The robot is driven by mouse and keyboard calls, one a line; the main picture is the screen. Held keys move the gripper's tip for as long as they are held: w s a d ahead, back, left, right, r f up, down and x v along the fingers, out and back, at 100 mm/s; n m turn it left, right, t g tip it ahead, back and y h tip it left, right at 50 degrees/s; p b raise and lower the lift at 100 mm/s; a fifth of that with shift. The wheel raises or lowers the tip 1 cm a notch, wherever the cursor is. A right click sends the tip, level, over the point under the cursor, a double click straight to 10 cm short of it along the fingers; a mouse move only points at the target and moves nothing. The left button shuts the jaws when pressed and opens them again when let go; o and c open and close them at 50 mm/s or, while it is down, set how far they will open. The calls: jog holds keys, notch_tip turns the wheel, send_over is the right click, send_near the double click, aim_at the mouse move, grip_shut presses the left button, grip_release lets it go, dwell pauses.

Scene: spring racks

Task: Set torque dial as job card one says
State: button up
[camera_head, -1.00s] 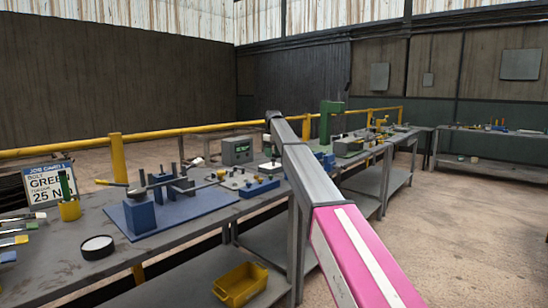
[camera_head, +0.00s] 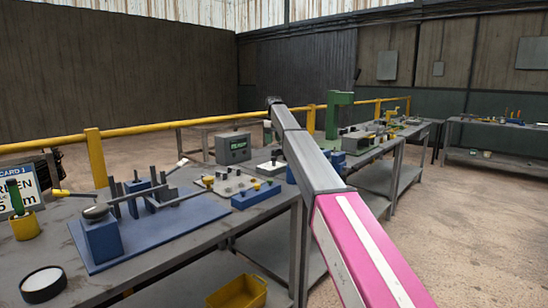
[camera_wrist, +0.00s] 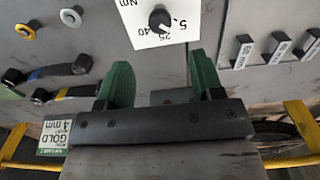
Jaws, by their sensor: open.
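The torque dial is a black round knob (camera_wrist: 160,19) on a white plate (camera_wrist: 150,38), marked 5, 25, 40 and Nm, upside down at the top of the wrist view. Its pointer setting is too small to read surely. My gripper (camera_wrist: 161,82) has two green fingers, spread apart with nothing between them; the dial lies beyond the fingertips, apart from them. Job card 1 (camera_head: 27,190) is cut off at the left edge of the head view, with only part of its text legible. My gripper is not clearly seen in the head view.
A blue fixture base (camera_head: 190,225) with posts, a grey display box (camera_head: 233,148) and a blue block (camera_head: 255,193) stand on the bench. A yellow bin (camera_head: 238,293) is below. In the wrist view, a "GOLD 4 mm" card (camera_wrist: 55,133) and labelled levers (camera_wrist: 275,52) lie nearby.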

aim_at(274, 162)
notch_tip(274, 162, down, 10)
jog(key=shift+r, duration=0.25)
jog(key=shift+c, duration=0.2)
jog(key=c, duration=0.9)
